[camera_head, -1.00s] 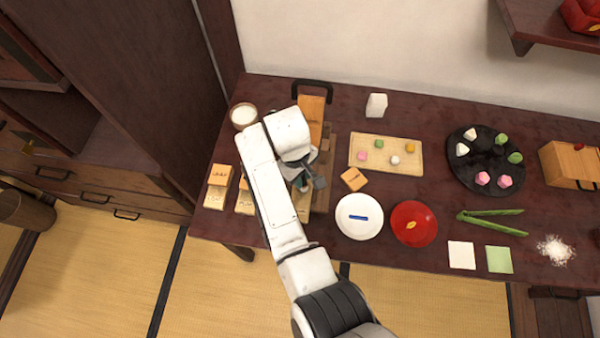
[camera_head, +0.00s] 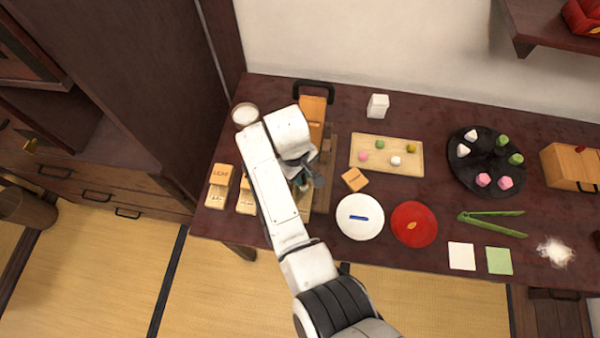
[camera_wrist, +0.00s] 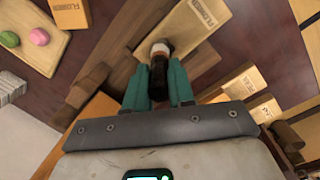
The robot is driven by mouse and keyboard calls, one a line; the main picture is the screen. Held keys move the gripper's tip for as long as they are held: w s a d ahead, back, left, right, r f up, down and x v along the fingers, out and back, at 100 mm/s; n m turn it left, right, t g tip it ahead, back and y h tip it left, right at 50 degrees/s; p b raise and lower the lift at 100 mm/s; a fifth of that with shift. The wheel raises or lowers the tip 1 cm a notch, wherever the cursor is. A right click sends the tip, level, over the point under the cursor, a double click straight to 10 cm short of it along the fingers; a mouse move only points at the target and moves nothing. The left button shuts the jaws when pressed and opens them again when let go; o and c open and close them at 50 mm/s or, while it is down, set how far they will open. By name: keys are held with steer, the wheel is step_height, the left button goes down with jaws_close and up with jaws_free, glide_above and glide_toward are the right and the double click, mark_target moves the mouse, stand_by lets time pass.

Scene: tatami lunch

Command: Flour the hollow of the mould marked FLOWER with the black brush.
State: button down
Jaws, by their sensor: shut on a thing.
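My gripper (camera_wrist: 158,88) is shut on the black brush (camera_wrist: 158,76), whose dark handle sits between the teal fingers. The brush's pale tip and reddish band point at a wooden mould (camera_wrist: 200,35) with FLOWER-like lettering. The tip overlaps this mould in the wrist view; whether it touches is unclear, and the hollow cannot be made out. A small wooden block (camera_wrist: 69,13) with similar lettering lies to the left; it also shows in the head view (camera_head: 354,179). In the head view my gripper (camera_head: 306,182) is over the wooden board, partly hiding the moulds.
A bowl of white powder (camera_head: 245,115) stands at the back left. Other moulds (camera_head: 221,184) stand at the left front. A tray of sweets (camera_head: 408,149), a white plate (camera_head: 370,216) and a red plate (camera_head: 432,228) lie to the right. A wooden box with a dark handle (camera_head: 312,105) is behind.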

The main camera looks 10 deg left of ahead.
steer(key=shift+s+p, duration=0.4)
steer(key=shift+p, duration=0.15)
steer(key=shift+w+d, duration=0.2)
steer(key=shift+d, duration=0.05)
steer(key=shift+a, duration=0.4)
steer(key=shift+w+d, duration=0.2)
stand_by(0.3)
steer(key=shift+s+p, duration=0.4)
steer(key=shift+p, duration=0.35)
steer(key=shift+w, duration=0.2)
steer(key=shift+r+p, duration=0.75)
steer(key=shift+r, duration=3.25)
